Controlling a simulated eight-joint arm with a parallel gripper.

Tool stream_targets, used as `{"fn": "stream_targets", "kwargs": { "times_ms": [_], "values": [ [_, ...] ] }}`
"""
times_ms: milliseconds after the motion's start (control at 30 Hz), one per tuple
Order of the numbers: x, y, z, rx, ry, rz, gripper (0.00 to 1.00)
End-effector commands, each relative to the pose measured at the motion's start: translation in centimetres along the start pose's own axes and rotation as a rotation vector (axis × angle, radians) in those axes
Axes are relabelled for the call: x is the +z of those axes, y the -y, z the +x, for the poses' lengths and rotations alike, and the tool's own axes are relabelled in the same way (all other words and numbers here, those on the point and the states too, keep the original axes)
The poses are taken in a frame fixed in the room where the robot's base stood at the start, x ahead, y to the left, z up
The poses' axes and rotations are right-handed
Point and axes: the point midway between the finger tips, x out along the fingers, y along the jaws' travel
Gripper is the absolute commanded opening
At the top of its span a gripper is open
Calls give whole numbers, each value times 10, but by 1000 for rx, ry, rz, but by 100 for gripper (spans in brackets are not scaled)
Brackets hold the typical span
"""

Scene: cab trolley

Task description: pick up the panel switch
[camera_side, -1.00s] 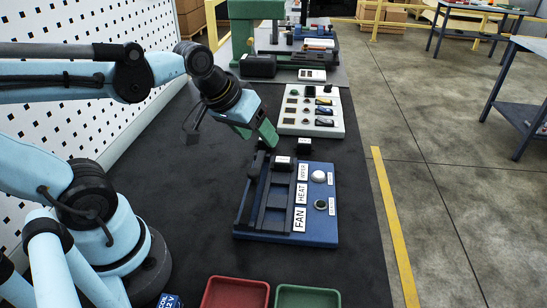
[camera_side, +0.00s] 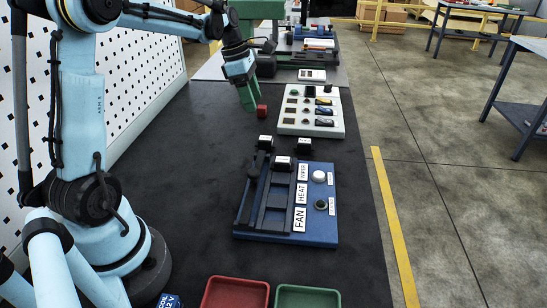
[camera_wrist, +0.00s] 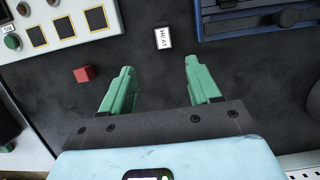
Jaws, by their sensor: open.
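The likely panel switch is a small black block with a white label reading HEAT (camera_wrist: 163,38). It lies on the dark bench top between the two panels. In the wrist view the switch is ahead of the fingertips, touching neither. In the side view my gripper (camera_side: 249,106) is above the bench, farther back and left of the switch.
A red cube (camera_side: 262,111) stands near my fingers; it also shows in the wrist view (camera_wrist: 83,74). The blue panel (camera_side: 322,222) carries black rails and labels. A white panel (camera_side: 337,127) lies beyond. Red (camera_side: 204,303) and green (camera_side: 279,304) trays are at the front.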

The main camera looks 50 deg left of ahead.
Motion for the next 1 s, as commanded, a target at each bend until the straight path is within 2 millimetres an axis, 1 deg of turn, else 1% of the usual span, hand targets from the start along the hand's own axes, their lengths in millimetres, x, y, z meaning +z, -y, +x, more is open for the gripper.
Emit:
{"fn": "stream_targets", "kwargs": {
  "times_ms": [167,300,400,667,900,1000],
  "values": [
    [0,0,24,-2,0,-5,62],
    [0,0,47,-1,0,-5,62],
    [0,0,59,-1,0,-4,62],
    [0,2,77,-1,0,-3,62],
    [0,6,109,0,0,-2,62],
    [0,6,117,0,0,-2,62]
  ]
}}
